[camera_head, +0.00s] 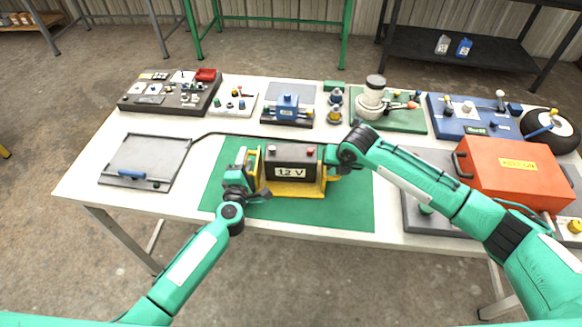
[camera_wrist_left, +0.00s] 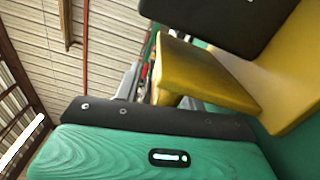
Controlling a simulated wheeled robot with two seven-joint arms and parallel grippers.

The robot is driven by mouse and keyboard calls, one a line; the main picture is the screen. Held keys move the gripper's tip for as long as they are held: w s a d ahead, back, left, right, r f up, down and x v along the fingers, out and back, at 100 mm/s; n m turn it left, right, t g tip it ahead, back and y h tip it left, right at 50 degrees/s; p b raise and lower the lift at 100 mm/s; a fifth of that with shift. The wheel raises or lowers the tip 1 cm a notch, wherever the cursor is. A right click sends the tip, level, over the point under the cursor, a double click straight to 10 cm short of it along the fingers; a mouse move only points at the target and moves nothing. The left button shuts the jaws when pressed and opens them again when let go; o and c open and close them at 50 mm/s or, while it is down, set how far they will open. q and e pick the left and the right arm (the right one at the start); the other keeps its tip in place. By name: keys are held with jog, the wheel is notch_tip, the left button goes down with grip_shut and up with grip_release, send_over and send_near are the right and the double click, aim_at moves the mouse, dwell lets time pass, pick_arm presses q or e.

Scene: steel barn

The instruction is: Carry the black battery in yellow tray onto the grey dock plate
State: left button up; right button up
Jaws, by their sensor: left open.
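The black battery (camera_head: 291,154), marked 12 V, sits upright in the yellow tray (camera_head: 293,189) on a green mat. The grey dock plate (camera_head: 148,160) lies flat and empty to the left, with a blue handle at its front edge. My left gripper (camera_head: 254,186) is open at the tray's left end. In the left wrist view, the yellow tray (camera_wrist_left: 198,75) and the dark battery (camera_wrist_left: 225,18) are close to the gripper. My right gripper (camera_head: 336,164) is at the tray's right end; its fingers are too small and hidden to tell their state.
A black cable runs behind the battery from the dock plate. Control panels (camera_head: 170,93), a blue vise (camera_head: 287,107) and a green board (camera_head: 390,118) line the table's back. A red toolbox (camera_head: 515,173) stands at right. The green mat (camera_head: 345,205) is bare in front.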

pick_arm(q)
jog(key=c, duration=0.6)
pick_arm(e)
grip_shut()
pick_arm(q)
grip_shut()
dwell(0.4)
jog(key=shift+w+r, duration=0.1)
jog(key=shift+r, duration=0.05)
pick_arm(e)
jog(key=shift+w+r, duration=0.15)
jog(key=shift+r, duration=0.1)
